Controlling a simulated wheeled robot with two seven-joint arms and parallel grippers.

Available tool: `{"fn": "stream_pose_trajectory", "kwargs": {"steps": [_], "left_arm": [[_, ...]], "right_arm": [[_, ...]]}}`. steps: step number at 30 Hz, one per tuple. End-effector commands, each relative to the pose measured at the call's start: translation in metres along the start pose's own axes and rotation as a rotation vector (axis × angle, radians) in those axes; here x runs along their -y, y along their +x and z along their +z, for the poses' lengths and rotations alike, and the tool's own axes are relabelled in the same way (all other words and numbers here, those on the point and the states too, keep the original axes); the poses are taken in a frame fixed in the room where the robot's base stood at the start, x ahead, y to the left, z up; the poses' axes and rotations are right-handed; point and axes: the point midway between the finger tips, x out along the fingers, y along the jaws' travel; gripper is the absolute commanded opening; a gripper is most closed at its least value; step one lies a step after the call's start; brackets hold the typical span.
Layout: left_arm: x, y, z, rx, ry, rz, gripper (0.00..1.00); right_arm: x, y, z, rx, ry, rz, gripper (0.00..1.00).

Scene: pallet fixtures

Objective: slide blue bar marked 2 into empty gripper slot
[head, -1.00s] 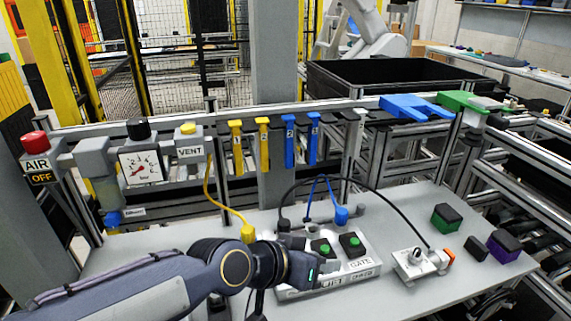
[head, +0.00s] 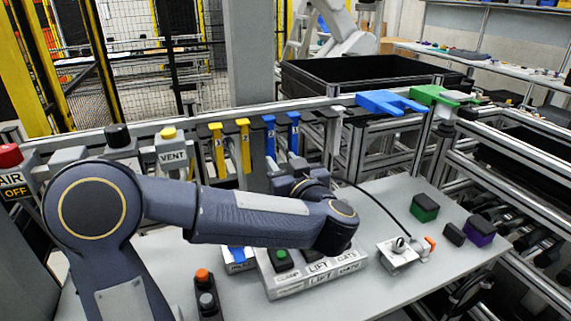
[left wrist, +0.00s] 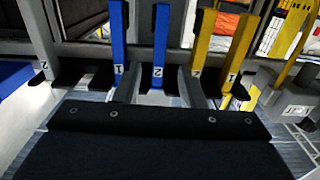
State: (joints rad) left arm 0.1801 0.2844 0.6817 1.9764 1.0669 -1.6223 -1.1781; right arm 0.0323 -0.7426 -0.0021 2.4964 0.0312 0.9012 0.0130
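Two blue bars hang upright on the rail. In the left wrist view the bar marked 2 (left wrist: 160,42) is beside the one that seems marked 1 (left wrist: 118,38). In the head view they are the bar on the left (head: 269,136) and the bar on the right (head: 293,134); the marks are too small to read surely. My left gripper (head: 298,172) is just below and in front of them, partly hidden by my arm. I cannot tell which holder is the empty gripper slot. My right gripper is not in view.
Two yellow bars (head: 230,147) hang left of the blue ones. A grey holder (head: 331,130) stands right of them, then a blue forked piece (head: 392,103) and a green one (head: 440,96). On the table are a LIFT/GATE button box (head: 300,285) and several small blocks.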

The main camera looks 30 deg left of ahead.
Motion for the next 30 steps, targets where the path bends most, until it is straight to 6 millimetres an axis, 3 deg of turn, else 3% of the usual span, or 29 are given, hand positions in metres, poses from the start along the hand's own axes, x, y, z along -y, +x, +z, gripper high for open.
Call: {"fn": "stream_pose_trajectory", "kwargs": {"steps": [18, 30], "left_arm": [[0.000, 0.069, -0.002, -0.002, -0.001, 0.002, 0.36], [0.000, 0.082, -0.001, -0.002, -0.002, 0.002, 0.36]], "right_arm": [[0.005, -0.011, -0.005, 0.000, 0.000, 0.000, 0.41], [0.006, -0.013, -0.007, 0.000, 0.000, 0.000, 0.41]]}}
